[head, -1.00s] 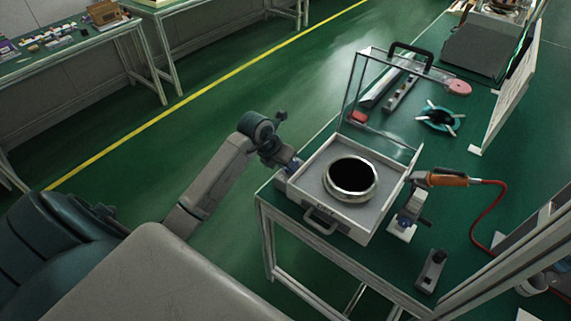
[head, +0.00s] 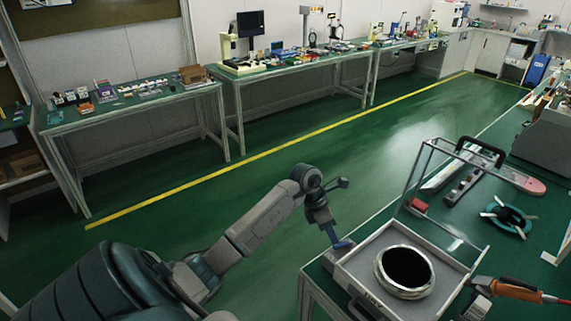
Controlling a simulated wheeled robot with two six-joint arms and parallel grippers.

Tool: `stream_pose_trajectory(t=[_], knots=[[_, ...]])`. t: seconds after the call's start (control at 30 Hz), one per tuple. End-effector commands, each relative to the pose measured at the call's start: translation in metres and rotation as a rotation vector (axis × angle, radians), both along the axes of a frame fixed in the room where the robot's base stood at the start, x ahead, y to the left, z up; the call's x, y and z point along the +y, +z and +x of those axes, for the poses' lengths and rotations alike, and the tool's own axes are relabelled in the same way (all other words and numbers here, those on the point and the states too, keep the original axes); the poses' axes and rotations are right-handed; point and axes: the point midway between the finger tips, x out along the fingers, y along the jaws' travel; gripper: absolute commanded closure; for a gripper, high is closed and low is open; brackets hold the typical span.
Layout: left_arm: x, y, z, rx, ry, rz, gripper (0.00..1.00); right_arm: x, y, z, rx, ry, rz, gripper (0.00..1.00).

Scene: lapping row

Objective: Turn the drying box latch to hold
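The drying box (head: 361,268) is a white open box on the green bench at the lower right. Its clear, framed lid (head: 428,185) stands raised at the back. A metal ring with a dark centre (head: 405,271) sits inside. My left gripper (head: 340,246) points down at the box's left back corner, close to or touching it. Its fingers are small and dark here, so I cannot tell if they are open or hold something. I cannot make out the latch; the gripper may cover it. My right gripper is out of view.
An orange-handled tool (head: 515,290) with a red cable is at the box's right. A teal ring with pale arms (head: 507,217), a pink paddle (head: 524,182) and a black-handled item (head: 481,151) lie behind. The floor left of the bench is clear.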

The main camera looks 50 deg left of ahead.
Motion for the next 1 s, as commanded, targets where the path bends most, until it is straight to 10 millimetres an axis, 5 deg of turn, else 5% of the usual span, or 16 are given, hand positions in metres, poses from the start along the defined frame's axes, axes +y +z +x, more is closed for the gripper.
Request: stream_pose_trajectory(t=[0.4, 1.0], knots=[[0.032, 0.074, -0.018, -0.003, 0.001, 0.004, 0.66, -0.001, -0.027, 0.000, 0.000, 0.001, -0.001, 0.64], [-0.091, 0.093, -0.005, -0.283, 0.046, -0.529, 0.66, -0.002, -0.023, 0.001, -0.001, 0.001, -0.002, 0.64]])
